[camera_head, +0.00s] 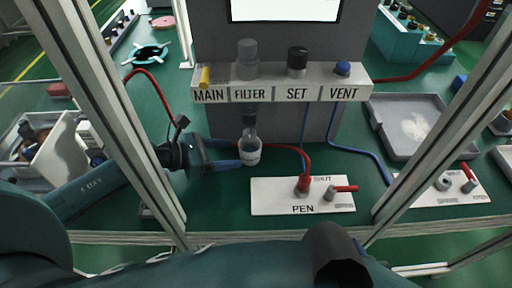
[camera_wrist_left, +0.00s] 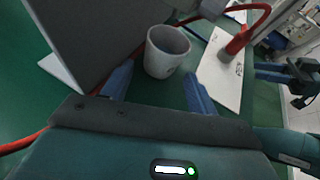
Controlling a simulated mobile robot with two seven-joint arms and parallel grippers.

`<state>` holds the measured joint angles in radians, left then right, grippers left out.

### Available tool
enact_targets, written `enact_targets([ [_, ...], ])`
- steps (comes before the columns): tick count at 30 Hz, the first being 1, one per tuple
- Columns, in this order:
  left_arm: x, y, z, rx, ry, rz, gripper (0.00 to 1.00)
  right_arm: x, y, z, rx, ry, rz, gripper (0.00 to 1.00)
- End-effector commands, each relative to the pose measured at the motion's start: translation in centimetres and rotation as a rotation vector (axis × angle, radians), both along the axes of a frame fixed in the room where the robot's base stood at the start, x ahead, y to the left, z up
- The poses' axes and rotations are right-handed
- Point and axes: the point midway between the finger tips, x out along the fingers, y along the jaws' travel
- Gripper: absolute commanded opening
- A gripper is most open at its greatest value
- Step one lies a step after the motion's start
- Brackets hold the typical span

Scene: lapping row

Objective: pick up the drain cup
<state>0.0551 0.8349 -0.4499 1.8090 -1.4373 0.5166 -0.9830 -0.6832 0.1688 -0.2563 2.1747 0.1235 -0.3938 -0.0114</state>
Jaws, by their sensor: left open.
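In the left wrist view the cup (camera_wrist_left: 165,55) appears upright and empty, between the tips of the open fingers (camera_wrist_left: 160,75). I cannot tell whether either finger touches it. A blue-fingered gripper, apparently my right one (camera_wrist_left: 272,73), shows small at the right of the left wrist view; its opening is unclear.
The panel bracket (camera_head: 280,83) with its MAIN, FILTER, SET and VENT fittings overhangs the cup. A red hose (camera_head: 285,148) runs behind the cup. A grey tray (camera_head: 385,115) stands farther right.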

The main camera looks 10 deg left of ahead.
Motion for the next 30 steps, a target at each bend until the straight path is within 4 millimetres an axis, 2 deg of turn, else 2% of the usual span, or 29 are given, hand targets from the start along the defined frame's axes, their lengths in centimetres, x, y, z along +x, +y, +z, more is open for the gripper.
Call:
enact_targets([
  [12,2.9,-4.4,-1.8,-0.006,0.001,0.002,0.59,0.0,-0.1,0.6,-0.018,0.001,0.005,0.36],
  [22,3.2,-4.9,-2.2,-0.003,0.003,0.001,0.59,0.0,-0.1,0.6,-0.020,0.001,0.004,0.36],
  [30,3.2,-4.8,-2.2,-0.003,0.003,0.001,0.37,0.0,-0.1,0.6,-0.020,0.001,0.004,0.36],
])
